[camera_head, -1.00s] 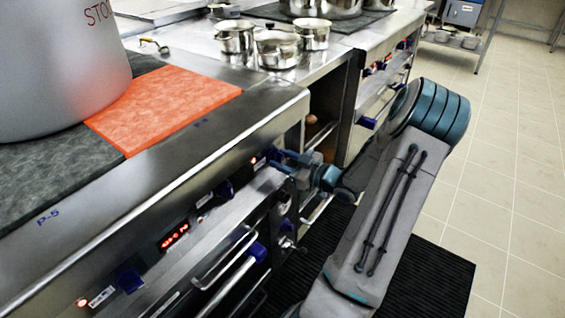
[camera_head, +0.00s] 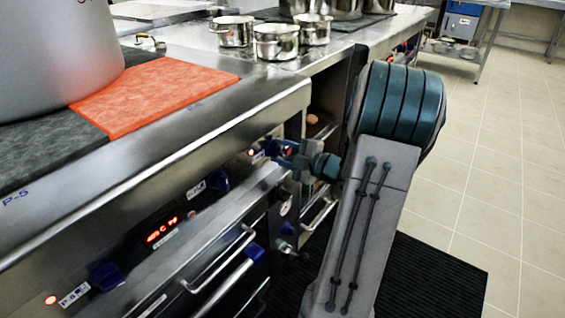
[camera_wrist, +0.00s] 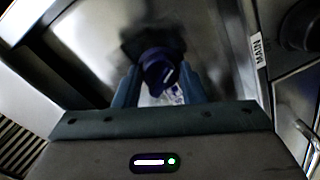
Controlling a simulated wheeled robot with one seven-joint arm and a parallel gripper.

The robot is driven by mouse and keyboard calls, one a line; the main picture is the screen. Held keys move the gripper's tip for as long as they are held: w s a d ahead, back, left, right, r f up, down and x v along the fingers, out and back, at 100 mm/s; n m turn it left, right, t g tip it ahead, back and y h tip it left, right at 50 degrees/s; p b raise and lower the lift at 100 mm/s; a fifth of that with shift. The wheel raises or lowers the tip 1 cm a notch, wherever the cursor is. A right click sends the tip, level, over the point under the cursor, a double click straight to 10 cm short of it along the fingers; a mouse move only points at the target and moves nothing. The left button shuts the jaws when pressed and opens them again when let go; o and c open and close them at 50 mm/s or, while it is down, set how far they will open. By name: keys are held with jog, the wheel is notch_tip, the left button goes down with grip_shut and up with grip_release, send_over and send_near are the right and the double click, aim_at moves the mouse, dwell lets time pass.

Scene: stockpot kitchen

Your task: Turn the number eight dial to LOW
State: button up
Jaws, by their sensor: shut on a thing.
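In the wrist view a dark blue dial (camera_wrist: 161,70) with a pale mark sits on the metal panel between the two teal fingers of my gripper (camera_wrist: 158,84). My gripper is shut on this dial. A label with dark print shows just below it, too blurred to read. In the head view my gripper (camera_head: 282,150) reaches the front panel near its right end, and my arm hides part of that area. A number on the held dial cannot be read, nor can its setting.
Two other blue dials, one nearer (camera_head: 107,277) and one in the middle (camera_head: 217,180), stick out from the panel around a red lit display (camera_head: 163,230). Oven handles (camera_head: 222,262) jut out below. A large stockpot (camera_head: 50,55) stands on the cooktop.

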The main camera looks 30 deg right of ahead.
jog(key=n+b, duration=0.1)
jog(key=b, duration=0.1)
jog(key=n+b, duration=0.2)
jog(key=shift+f+h+b, duration=0.3)
jog(key=n+b, duration=0.3)
jog(key=n, duration=0.1)
jog(key=shift+r+b, duration=0.25)
jog(key=shift+b, duration=0.15)
jog(key=shift+r, duration=0.1)
jog(key=o, duration=1)
jog(key=shift+s, duration=0.15)
jog(key=p+v, duration=0.3)
jog(key=v, duration=1)
jog(key=shift+s+p, duration=0.4)
